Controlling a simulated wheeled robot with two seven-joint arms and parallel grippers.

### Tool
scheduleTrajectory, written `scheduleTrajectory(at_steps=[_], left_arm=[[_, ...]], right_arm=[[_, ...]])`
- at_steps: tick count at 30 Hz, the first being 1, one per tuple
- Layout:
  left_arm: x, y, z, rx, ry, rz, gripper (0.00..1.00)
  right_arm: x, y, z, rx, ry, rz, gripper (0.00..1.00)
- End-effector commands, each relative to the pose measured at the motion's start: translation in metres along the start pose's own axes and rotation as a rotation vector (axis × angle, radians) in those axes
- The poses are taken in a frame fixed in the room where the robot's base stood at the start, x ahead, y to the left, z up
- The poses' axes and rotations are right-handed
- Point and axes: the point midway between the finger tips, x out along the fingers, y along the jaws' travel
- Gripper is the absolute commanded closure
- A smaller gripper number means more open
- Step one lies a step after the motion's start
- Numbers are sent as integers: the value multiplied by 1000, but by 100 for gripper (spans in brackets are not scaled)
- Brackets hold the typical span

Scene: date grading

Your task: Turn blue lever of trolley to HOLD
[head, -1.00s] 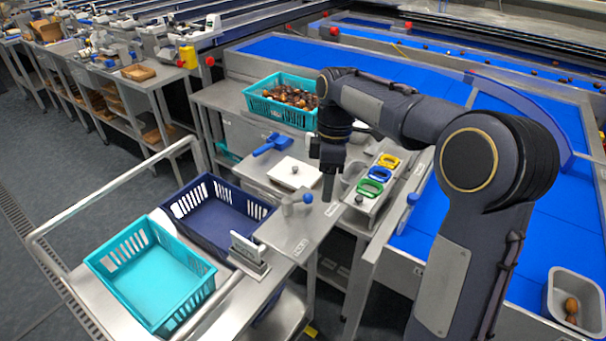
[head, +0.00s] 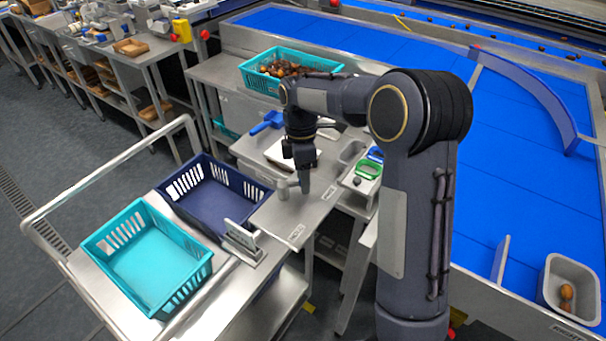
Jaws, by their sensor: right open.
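The trolley (head: 128,287) stands at the lower left with a grey metal plate (head: 283,222) at its right end. The lever (head: 284,191) sits on this plate; its grey pivot and part of its arm show. Its blue knob is hidden behind my right gripper (head: 304,187). My right gripper comes down from above at the lever's knob end and is open. I cannot tell whether its fingers touch the knob. Two small labels lie on the plate, one near the front edge and one to the right; their print is too small to read. My left gripper is not in view.
A turquoise crate (head: 201,284) and a dark blue crate (head: 171,191) stand on the trolley. A small sign holder (head: 243,246) is beside the plate. A crate of dates (head: 252,80) and a blue scoop (head: 266,122) lie behind. A blue conveyor (head: 500,150) fills the right.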

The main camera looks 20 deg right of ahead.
Motion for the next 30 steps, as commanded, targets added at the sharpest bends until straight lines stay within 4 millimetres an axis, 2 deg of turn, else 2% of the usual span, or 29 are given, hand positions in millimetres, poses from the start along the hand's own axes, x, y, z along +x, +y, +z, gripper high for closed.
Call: scheduleTrajectory(at_steps=[4, 12, 14, 23, 30], left_arm=[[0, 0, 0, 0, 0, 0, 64], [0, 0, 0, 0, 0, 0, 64], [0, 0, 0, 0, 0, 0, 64], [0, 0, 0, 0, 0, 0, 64], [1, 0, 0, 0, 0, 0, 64]], right_arm=[[0, 0, 0, 1, 0, 0, 56], [0, 0, 0, 1, 0, 0, 92], [0, 0, 0, 1, 0, 0, 98], [0, -2, 1, 43, 8, 0, 98], [2, -9, 2, 183, 36, -1, 98]])
